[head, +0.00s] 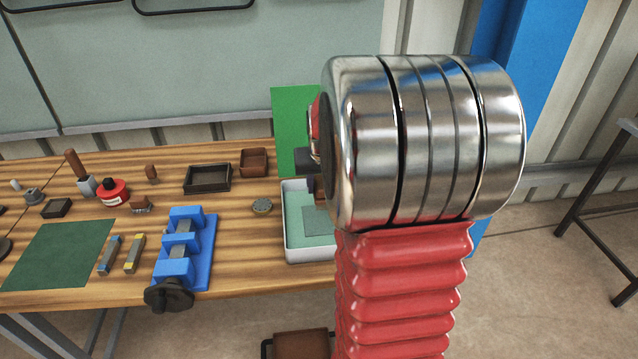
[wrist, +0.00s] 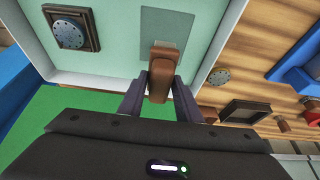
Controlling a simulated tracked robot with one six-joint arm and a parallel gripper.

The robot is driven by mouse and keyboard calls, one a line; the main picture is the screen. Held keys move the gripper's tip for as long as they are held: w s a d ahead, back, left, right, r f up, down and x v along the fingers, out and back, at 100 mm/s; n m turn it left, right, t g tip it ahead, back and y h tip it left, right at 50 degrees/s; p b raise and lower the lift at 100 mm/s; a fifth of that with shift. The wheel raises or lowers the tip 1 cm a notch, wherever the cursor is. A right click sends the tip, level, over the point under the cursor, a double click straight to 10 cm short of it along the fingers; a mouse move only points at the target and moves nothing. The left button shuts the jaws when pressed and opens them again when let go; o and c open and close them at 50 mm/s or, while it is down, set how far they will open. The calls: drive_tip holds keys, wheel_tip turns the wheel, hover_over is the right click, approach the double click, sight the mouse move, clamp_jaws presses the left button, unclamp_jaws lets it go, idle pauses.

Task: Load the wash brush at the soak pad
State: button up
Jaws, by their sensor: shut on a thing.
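My gripper (wrist: 160,88) is shut on a brown wooden-looking brush (wrist: 161,62), with a dark finger on each side. In the wrist view the brush's far end overlaps the edge of a flat grey-green soak pad (wrist: 168,27). I cannot tell whether it touches the pad, and its bristles are not clear. The pad lies in a white-rimmed tray with a pale green floor (wrist: 212,50). In the head view the tray (head: 297,254) and pad (head: 318,218) show at the bench's right end. There my arm hides most of the gripper, and part of the brush (head: 320,187) shows beside it.
A dark square piece with a grey perforated disc (wrist: 70,32) sits in the tray's corner. Left of the tray are a round grey disc (head: 262,206), a blue fixture (head: 183,262), a dark tray (head: 207,178) and a brown box (head: 254,162). A green panel (head: 290,115) stands behind.

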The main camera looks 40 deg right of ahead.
drive_tip(key=shift+f, duration=0.1)
drive_tip(key=shift+f, duration=2.9)
drive_tip(key=shift+f, duration=0.55)
idle(0.5)
drive_tip(key=shift+r, duration=3.6)
drive_tip(key=shift+s, duration=0.1)
